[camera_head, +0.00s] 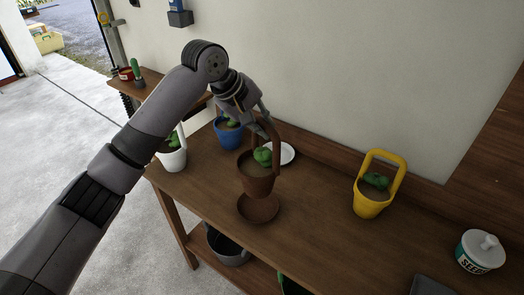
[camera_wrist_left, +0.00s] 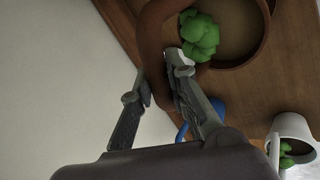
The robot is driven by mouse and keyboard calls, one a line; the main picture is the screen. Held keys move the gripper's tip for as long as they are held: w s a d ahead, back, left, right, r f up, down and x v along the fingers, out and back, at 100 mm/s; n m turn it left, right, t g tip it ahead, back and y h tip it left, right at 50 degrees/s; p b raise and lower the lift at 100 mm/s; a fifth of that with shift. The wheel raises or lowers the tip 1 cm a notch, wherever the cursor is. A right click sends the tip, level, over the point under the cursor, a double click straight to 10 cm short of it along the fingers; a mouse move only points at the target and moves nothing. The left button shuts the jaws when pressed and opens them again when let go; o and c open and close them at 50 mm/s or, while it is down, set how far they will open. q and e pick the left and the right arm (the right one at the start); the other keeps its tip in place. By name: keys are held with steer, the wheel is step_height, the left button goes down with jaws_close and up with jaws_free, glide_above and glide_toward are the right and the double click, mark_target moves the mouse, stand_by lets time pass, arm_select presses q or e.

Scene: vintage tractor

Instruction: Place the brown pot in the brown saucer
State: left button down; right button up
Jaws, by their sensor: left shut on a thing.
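The brown pot (camera_head: 257,183) holds a green cactus and has a tall brown handle (camera_head: 277,150). My left gripper (camera_head: 263,126) is shut on this handle from above. The pot looks upright, with its base just above or behind the brown saucer (camera_head: 259,210) on the table. I cannot tell whether they touch. The saucer looks empty where it shows. In the left wrist view the handle (camera_wrist_left: 150,42) reaches the fingers (camera_wrist_left: 160,84), and part of the pot's rim (camera_wrist_left: 262,52) shows. My right gripper is not in view.
On the wooden table (camera_head: 310,230), a blue pot (camera_head: 228,138) and white pot (camera_head: 172,158) stand left, a white saucer (camera_head: 287,154) behind the brown pot. A yellow pot (camera_head: 369,202) and seed jar (camera_head: 481,252) stand right. The wall (camera_head: 390,80) is close behind.

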mark_target(258, 148)
arm_select(q)
step_height(258, 148, down, 4)
steer(key=shift+w+a+f+p, duration=0.1)
steer(key=shift+p, duration=0.2)
step_height(258, 148, down, 4)
steer(key=shift+r+p, duration=0.25)
steer(key=shift+p, duration=0.15)
steer(key=shift+f, duration=0.55)
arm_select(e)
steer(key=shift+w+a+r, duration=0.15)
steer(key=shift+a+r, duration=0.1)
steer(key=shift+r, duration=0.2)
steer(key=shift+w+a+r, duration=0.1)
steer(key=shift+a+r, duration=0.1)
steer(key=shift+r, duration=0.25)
arm_select(q)
steer(key=c, duration=2)
jaws_free()
steer(key=shift+f, duration=0.2)
steer(key=o, duration=0.4)
steer(key=shift+o, duration=0.2)
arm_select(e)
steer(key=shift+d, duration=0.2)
